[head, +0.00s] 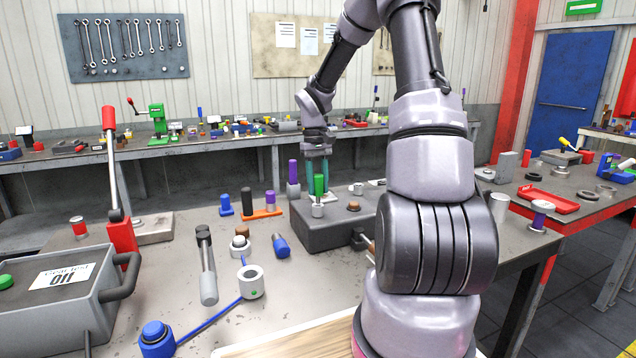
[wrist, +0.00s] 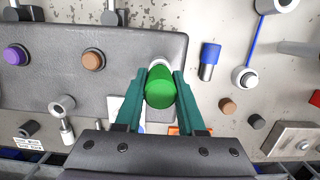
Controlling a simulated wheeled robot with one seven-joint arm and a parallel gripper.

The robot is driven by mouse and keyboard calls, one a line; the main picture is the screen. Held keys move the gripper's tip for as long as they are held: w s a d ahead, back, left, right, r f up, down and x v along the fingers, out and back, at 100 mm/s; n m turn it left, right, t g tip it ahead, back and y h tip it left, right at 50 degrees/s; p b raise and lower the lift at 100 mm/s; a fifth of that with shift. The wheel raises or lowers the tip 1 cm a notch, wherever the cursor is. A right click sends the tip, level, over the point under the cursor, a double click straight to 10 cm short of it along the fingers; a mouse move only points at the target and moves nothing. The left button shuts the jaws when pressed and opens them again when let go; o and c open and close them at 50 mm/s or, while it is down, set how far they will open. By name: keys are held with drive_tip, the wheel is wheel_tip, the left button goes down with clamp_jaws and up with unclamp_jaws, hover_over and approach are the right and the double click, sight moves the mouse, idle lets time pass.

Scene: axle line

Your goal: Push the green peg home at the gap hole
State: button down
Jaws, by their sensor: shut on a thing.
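The green peg (head: 318,184) stands upright between the fingers of my gripper (head: 317,168), over the left part of the dark grey block (head: 335,234). A light grey collar (head: 317,211) shows just below the peg. In the wrist view the green peg (wrist: 160,88) is seen nearly end on, with a teal finger on each side, and my gripper (wrist: 159,95) is shut on it. A pale rim (wrist: 157,63) shows behind the peg. The gap hole itself is hidden by the peg and collar, so I cannot tell how deep the peg sits.
A brown peg (head: 353,206) sits in the block to the right. A purple peg (head: 293,172) stands behind left, and an orange base (head: 262,214) with pegs lies left of the block. A red-handled lever (head: 110,160) and grey test box (head: 65,295) occupy the left.

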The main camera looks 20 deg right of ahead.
sight(318, 194)
drive_tip(key=shift+f, duration=1.65)
drive_tip(key=shift+c, duration=2.2)
unclamp_jaws()
drive_tip(key=r, duration=0.3)
drive_tip(key=w+r, duration=0.1)
drive_tip(key=r, duration=0.5)
drive_tip(key=shift+w+r, duration=0.25)
drive_tip(key=shift+r, duration=0.6)
